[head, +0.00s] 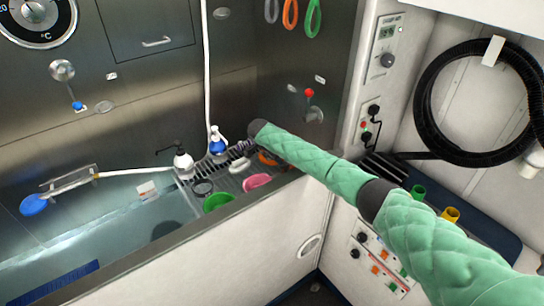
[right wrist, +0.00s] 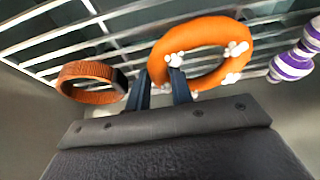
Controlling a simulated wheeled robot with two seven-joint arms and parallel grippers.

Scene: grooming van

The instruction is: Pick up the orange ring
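In the head view an orange patch (head: 267,158), likely the ring, shows partly hidden behind my right arm. My right gripper (right wrist: 160,80) has its two dark fingers apart, with the ring's left side seen between and beyond them. I cannot tell whether they touch it. In the head view the right arm reaches over the rack, its dark end above it. My left gripper is not in view.
A brown-orange collar (right wrist: 92,82) lies left of the fingers; a purple-and-white striped toy (right wrist: 296,60) is at the right. A green bowl (head: 217,201), a pink bowl (head: 257,182) and pump bottles (head: 217,142) stand nearby. The tub wall (head: 200,245) runs in front.

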